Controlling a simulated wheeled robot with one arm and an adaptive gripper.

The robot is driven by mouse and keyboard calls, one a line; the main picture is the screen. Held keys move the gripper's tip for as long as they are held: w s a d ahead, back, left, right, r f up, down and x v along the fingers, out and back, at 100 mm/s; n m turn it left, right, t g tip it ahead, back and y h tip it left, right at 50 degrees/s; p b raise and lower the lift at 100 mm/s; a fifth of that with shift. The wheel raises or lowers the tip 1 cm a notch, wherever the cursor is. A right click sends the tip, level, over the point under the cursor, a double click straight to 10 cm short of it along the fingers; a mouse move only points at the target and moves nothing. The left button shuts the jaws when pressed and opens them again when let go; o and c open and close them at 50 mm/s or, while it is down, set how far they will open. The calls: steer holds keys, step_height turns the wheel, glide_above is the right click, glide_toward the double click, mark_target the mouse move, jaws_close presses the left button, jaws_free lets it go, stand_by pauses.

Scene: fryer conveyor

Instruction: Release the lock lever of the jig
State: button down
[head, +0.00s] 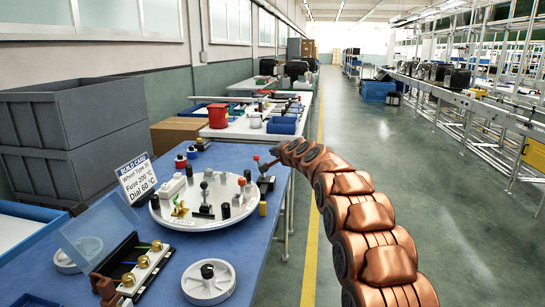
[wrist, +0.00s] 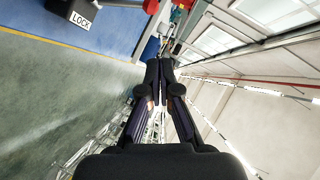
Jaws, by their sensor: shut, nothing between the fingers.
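The jig (head: 160,212) appears to be the round white plate on the blue table, with several knobs and small parts on it. Just right of it, at the table edge, a dark block (head: 267,183) carries the lock lever (head: 263,163) with a red knob. In the wrist view the block's white LOCK label (wrist: 81,20) shows at the top left, and the lever's red end (wrist: 150,6) is cut by the top edge. My gripper (wrist: 159,68) is shut and empty, apart from the lever. The head view does not show my fingers clearly.
A build card (head: 138,178) stands behind the jig. An open box with brass-coloured parts (head: 131,273) and a white disc with a black knob (head: 208,282) are in front. Grey crates (head: 75,125) stand at left. The aisle floor (head: 375,150) is free.

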steer(key=shift+b+v, duration=0.7)
steer(key=shift+v, duration=1.2)
steer(key=shift+a+r, duration=0.1)
steer(key=shift+s, duration=0.1)
steer(key=s+f+n+g, duration=0.2)
steer(key=s+f+g, duration=0.15)
steer(key=s, duration=0.75)
steer(key=s+f+n+g, duration=0.2)
steer(key=s+f+g, duration=0.15)
steer(key=s, duration=0.65)
steer(key=s+f+n+g, duration=0.2)
steer(key=s+f, duration=0.2)
steer(key=s, duration=0.7)
steer(key=s+d+f+n+g+h, duration=0.1)
steer(key=s+d+f+g+h, duration=0.2)
steer(key=s, duration=1)
steer(key=s+d+f+n+g, duration=0.1)
steer(key=s+d+f+g, duration=0.2)
steer(key=s, duration=0.9)
steer(key=s+d+f+n+g+h, duration=0.1)
steer(key=s+d+f+g+h, duration=0.3)
steer(key=s, duration=0.9)
step_height(320, 180, up, 20)
steer(key=d+t+y+p, duration=0.1)
steer(key=t+y+p, duration=0.1)
steer(key=p, duration=1.6)
steer(key=shift+d+r+t, duration=0.15)
steer(key=shift+r+t, duration=0.05)
steer(key=shift+t, duration=0.4)
